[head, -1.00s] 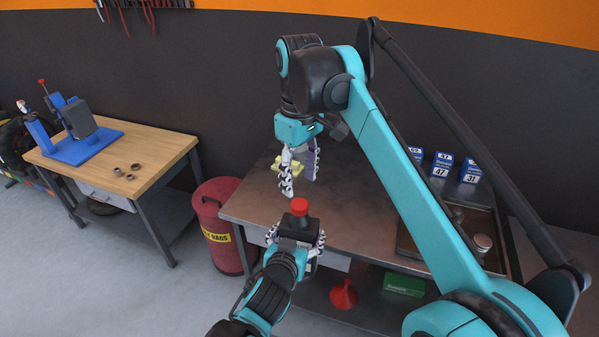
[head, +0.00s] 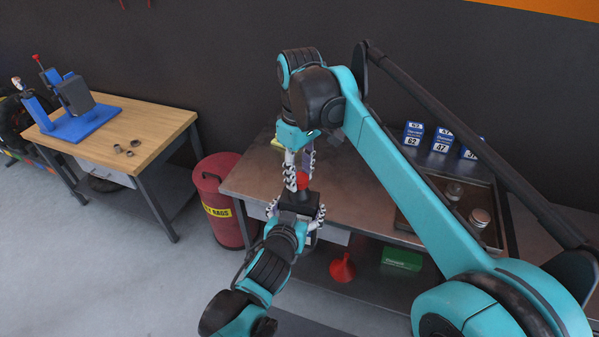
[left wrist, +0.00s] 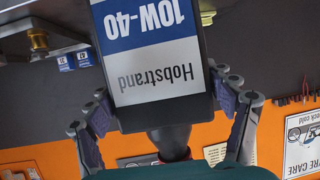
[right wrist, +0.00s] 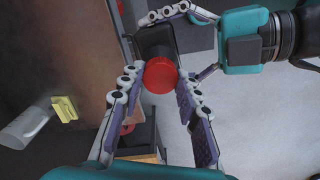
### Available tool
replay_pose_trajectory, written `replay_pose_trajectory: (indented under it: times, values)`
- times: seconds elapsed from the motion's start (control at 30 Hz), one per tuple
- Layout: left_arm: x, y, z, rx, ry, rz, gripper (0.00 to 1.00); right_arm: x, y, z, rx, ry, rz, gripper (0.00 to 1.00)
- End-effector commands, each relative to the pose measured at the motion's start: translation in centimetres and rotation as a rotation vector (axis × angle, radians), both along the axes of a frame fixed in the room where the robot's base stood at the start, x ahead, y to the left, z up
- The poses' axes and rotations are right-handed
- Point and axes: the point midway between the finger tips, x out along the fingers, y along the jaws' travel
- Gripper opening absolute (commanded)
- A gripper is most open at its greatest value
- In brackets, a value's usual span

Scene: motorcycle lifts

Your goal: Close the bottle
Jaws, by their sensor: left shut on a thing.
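My left gripper (head: 296,213) is shut on a black bottle (head: 311,201). In the left wrist view the bottle's blue and white label (left wrist: 155,50) appears upside down and reads "Hobstrand 10W-40". A red cap (head: 303,181) sits at the top of the bottle. The cap shows large in the right wrist view (right wrist: 160,75), and whether it is tight cannot be told. My right gripper (head: 298,178) reaches down from above, its fingers on either side of the cap. In the right wrist view its fingers (right wrist: 160,82) look open, close beside the cap.
The metal workbench (head: 255,178) lies behind and below the grippers. A tray (head: 440,224) with jars and blue-white boxes (head: 413,136) stand at its right. A yellow block (right wrist: 65,108) lies on the bench. A red bin (head: 222,212) and wooden table (head: 150,125) stand left.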

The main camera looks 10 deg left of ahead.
Motion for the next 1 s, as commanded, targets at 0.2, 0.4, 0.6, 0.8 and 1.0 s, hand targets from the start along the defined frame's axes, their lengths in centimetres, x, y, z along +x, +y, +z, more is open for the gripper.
replay_pose_trajectory:
  times: [0.2, 0.4, 0.6, 0.8, 1.0]
  values:
    - [0.0, 0.0, 0.1, -0.001, -0.002, -0.001, 0.01, 0.0, 0.0, 0.0, -0.001, -0.001, -0.001, 0.0]
    - [0.0, 0.0, 0.1, -0.001, -0.002, -0.001, 0.01, 0.1, -0.1, 0.0, -0.001, -0.002, -0.001, 0.5]
    - [0.0, 0.0, 0.1, -0.001, -0.002, -0.001, 0.01, 0.0, 0.0, 0.0, -0.001, -0.001, -0.001, 0.56]
    - [0.0, 0.0, 0.1, -0.001, -0.002, -0.001, 0.01, 0.1, 0.0, 0.4, -0.001, -0.001, -0.001, 0.56]
    - [0.0, 0.0, 0.1, -0.001, -0.002, -0.001, 0.01, 0.1, 0.0, 3.5, -0.001, -0.001, -0.001, 0.56]
